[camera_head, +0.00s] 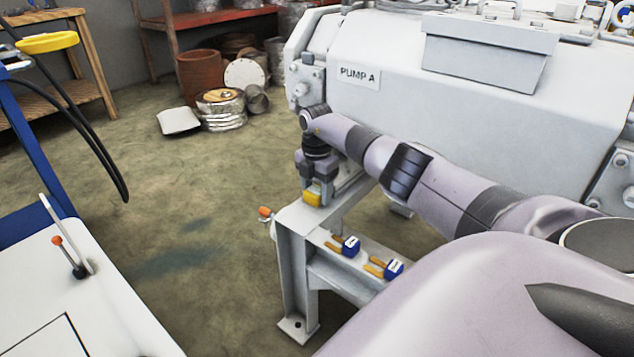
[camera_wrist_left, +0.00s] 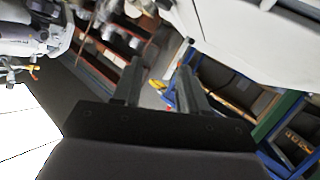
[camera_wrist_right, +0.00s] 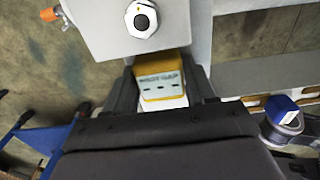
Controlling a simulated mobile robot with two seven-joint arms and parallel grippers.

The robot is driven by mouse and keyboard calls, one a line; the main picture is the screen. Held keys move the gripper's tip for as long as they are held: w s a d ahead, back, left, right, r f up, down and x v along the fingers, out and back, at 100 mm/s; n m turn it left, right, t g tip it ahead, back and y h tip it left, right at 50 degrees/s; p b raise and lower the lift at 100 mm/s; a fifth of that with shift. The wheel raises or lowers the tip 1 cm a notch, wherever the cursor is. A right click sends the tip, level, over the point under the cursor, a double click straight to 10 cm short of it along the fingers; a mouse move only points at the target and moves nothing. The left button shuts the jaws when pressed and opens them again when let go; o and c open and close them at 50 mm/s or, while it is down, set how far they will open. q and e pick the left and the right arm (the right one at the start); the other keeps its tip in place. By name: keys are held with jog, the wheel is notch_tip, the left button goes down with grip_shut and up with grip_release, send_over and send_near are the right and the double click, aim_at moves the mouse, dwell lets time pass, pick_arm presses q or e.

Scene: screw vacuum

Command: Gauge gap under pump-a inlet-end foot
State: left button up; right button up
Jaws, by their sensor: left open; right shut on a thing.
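Pump A (camera_head: 470,90) is the large pale grey machine, labelled PUMP A, on a grey steel frame (camera_head: 295,240). My right gripper (camera_head: 318,190) is at the frame's top corner, below the label end of the pump. It is shut on a yellow gauge (camera_head: 312,198) with a pale display face.
An orange-tipped fitting (camera_head: 265,212) sticks out at the frame's left. A white cart top (camera_head: 70,290) stands at lower left. Buckets and drums (camera_head: 220,108) stand behind; the floor between is clear.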

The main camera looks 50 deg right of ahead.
pick_arm(q)
jog(key=shift+s+d+f, duration=0.1)
jog(key=shift+d+f, duration=0.1)
jog(key=shift+f, duration=0.6)
pick_arm(e)
jog(key=shift+d+f, duration=0.15)
jog(key=shift+f, duration=0.05)
jog(key=o, duration=1.2)
jog(key=shift+p, duration=0.3)
pick_arm(q)
jog(key=shift+r, duration=0.15)
pick_arm(e)
jog(key=shift+r, duration=0.15)
